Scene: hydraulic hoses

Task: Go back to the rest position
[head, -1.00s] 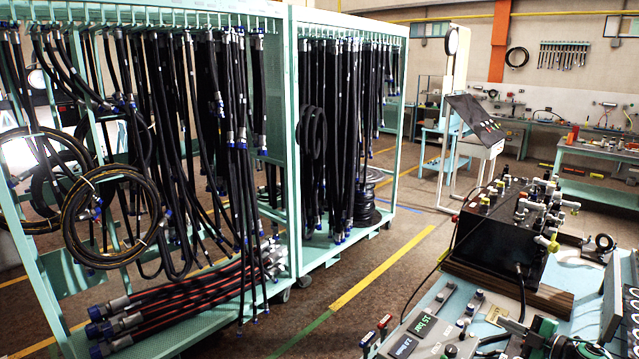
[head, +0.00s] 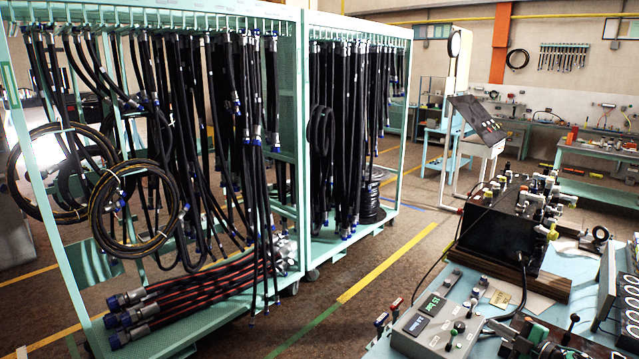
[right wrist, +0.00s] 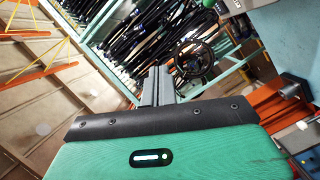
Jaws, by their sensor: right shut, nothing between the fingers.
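My right gripper (right wrist: 158,86) shows in the right wrist view, with its grey fingers together and nothing between them. They point toward the hose rack and the floor in the background, and I see them touching nothing. The green, black-edged body below them is mine. In the head view I cannot make out either gripper clearly. My left gripper is not in view.
A teal rack (head: 300,130) hung with black hoses stands at the left and middle. A workbench (head: 480,262) with a black valve block (head: 500,225) and a grey control box (head: 437,325) is close at right. Floor with a yellow stripe (head: 385,262) is clear between them.

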